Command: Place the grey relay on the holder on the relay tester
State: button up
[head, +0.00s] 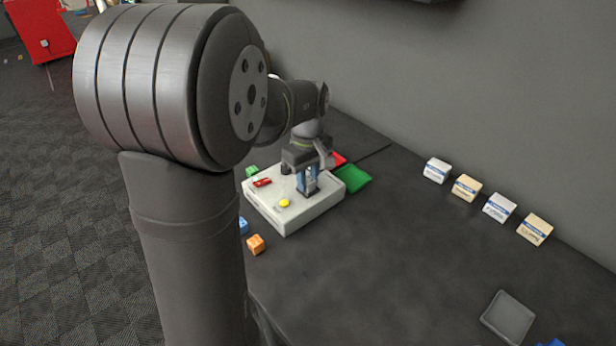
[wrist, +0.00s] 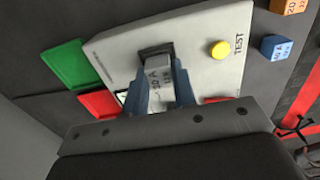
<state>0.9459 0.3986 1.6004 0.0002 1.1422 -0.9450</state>
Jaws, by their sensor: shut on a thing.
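The relay tester (head: 283,218) is a pale box on the dark bench, with a yellow button (head: 284,203) marked TEST in the wrist view. My gripper (head: 308,190) is over the tester's top, pointing down. In the wrist view, my gripper (wrist: 161,80) is shut on the grey relay (wrist: 161,96), marked 30 A, between two bluish fingers. The relay's far end is at the dark holder (wrist: 156,50) on the tester. I cannot tell whether it is seated or just above. In the head view the fingers mostly hide the relay and holder.
A red pad (wrist: 97,104) and a green pad (wrist: 67,62) lie beside the tester. An orange block (head: 256,244) and a blue block (wrist: 277,48) sit near it. Several labelled boxes (head: 467,187) line the wall. A grey tray (head: 508,317) lies at the front right. The bench middle is clear.

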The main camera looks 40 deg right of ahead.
aim_at(308, 180)
jog(key=shift+f, duration=0.15)
jog(key=o, duration=1)
jog(key=shift+c, duration=0.2)
notch_tip(308, 180, up, 12)
